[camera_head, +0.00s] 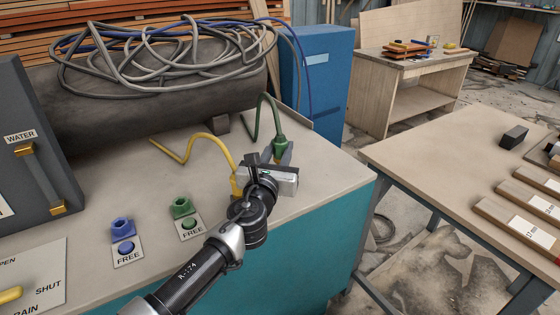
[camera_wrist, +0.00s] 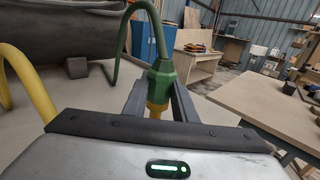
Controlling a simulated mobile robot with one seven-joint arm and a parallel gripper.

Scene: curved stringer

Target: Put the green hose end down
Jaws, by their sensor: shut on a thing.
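The green hose end (camera_head: 280,146) is a green coupling on a green hose that arches up behind it. In the wrist view the green hose end (camera_wrist: 161,76) stands upright between my gripper's two dark fingers, with a yellow part below it. My gripper (camera_head: 284,156) is shut on it above the right end of the bench; the fingers hide its lower part. Whether its bottom touches the bench cannot be told. A green socket (camera_head: 182,207) and a blue socket (camera_head: 123,228) stand at the bench front, each by a label reading FREE.
A yellow hose (camera_head: 205,136) runs to a yellow fitting (camera_head: 236,186) just left of my gripper. A dark tank (camera_head: 150,95) with coiled hoses lies behind. A grey WATER panel (camera_head: 40,150) stands left. The bench top (camera_head: 150,180) between is mostly clear.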

